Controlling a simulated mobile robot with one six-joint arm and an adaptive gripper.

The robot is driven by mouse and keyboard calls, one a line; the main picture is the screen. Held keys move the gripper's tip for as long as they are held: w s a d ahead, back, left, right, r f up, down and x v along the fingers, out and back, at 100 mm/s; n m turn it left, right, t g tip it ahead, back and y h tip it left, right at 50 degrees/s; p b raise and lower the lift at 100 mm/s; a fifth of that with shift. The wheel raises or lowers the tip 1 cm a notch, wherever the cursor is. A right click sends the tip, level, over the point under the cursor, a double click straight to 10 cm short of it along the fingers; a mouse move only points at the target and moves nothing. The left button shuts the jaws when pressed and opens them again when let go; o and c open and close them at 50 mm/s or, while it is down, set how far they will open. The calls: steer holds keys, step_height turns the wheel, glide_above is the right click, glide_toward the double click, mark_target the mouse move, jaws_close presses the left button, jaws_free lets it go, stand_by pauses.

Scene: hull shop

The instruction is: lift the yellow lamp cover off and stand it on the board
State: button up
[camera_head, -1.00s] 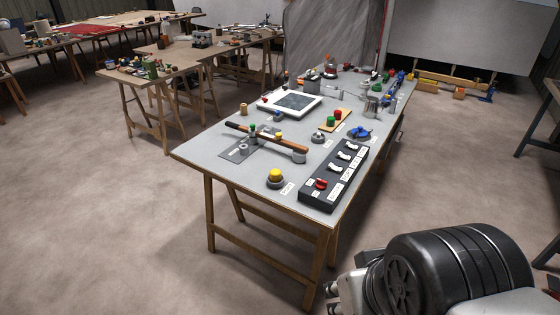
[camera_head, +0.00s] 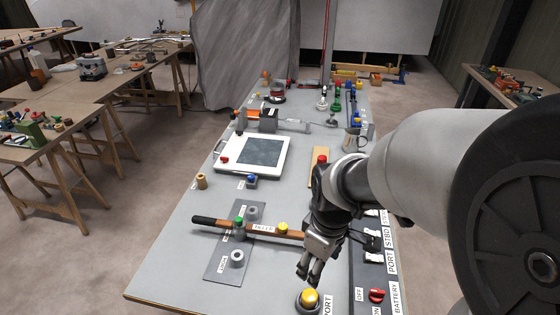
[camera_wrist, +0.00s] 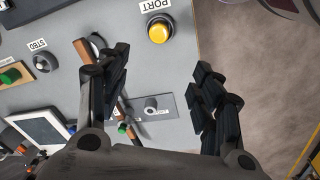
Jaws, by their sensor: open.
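The yellow lamp cover (camera_head: 308,298) sits on a round lamp base beside the PORT label, at the near edge of the table. It also shows in the wrist view (camera_wrist: 159,32), beyond my fingertips. My gripper (camera_head: 309,272) is open and empty, pointing down just behind the yellow cover; I see no contact. In the wrist view its fingers (camera_wrist: 160,68) stand wide apart. A wooden board (camera_head: 316,180) lies farther back, partly hidden by my arm; a red cap (camera_head: 322,160) stands on it. The wrist view shows the board (camera_wrist: 27,68) with a green cap (camera_wrist: 11,76).
A black switch panel (camera_head: 360,280) lies right of the lamp. A dark grey plate (camera_head: 222,262) with short cylinders lies left, crossed by a brown-handled bar (camera_head: 262,228). A white-framed tablet (camera_head: 277,169) is behind. The near left tabletop is clear.

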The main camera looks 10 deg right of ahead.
step_height(320, 180, down, 4)
steer(key=w+n+g+p, duration=0.1)
steer(key=w+n+p, duration=0.1)
steer(key=b, duration=0.5)
glide_above(312, 296)
steer(key=shift+n, duration=0.3)
steer(key=f, duration=1.1)
steer(key=shift+s+a+f, duration=0.15)
steer(key=shift+a+f, duration=0.05)
steer(key=shift+f, duration=0.2)
steer(key=shift+w+d+f+b, duration=0.15)
steer(key=shift+f+b, duration=0.45)
steer(key=shift+f, duration=0.9)
steer(key=shift+w+f+b, duration=0.1)
steer(key=shift+f+b, duration=0.45)
steer(key=shift+f, duration=0.95)
steer(key=shift+r, duration=0.1)
steer(key=c, duration=1)
